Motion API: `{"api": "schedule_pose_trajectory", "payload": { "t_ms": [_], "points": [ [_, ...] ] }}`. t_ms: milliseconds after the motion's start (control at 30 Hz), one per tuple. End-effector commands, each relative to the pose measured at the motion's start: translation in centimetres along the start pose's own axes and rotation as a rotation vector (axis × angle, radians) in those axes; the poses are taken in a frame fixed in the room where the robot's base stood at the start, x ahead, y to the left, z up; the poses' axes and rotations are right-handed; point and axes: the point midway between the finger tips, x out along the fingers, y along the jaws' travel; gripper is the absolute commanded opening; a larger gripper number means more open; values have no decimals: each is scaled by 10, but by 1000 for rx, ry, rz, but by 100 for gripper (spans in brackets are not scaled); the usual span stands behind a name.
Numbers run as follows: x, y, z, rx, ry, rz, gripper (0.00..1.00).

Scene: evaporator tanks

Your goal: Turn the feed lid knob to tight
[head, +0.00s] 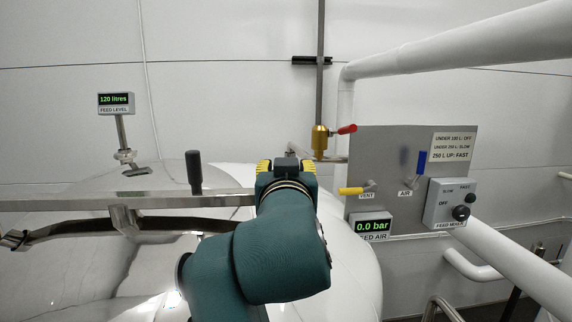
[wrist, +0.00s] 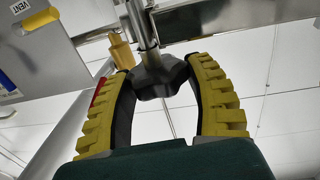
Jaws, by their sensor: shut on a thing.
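My gripper (head: 286,166) is at the tank lid in the head view, its yellow fingers pointing away from the camera. In the wrist view my gripper (wrist: 160,70) has its two yellow ribbed fingers on either side of the dark lobed feed lid knob (wrist: 155,80) and is shut on it. The knob sits on a metal stem (wrist: 141,25) beside a metal bar. In the head view my wrist hides most of the knob. The steel lid bar (head: 75,203) runs across the lid to the left, with an upright black handle (head: 195,172) on it.
The feed level display (head: 116,99) reads 120 litres. To the right are a grey panel (head: 385,150) with vent and air valves, a feed air display (head: 371,226) reading 0.0 bar, and a mixer switch box (head: 450,203). A red-handled brass valve (head: 320,141) stands behind my gripper. White pipes (head: 450,45) cross the right.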

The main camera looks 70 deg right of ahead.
Motion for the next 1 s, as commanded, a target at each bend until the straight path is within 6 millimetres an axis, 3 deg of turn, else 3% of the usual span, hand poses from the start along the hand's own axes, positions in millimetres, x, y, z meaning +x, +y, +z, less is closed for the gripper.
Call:
{"api": "schedule_pose_trajectory", "payload": {
  "t_ms": [800, 1000],
  "points": [
    [1, -1, -2, -4, 1, 767, 20],
    [0, 0, -1, -5, 0, 888, 20]
  ]
}}
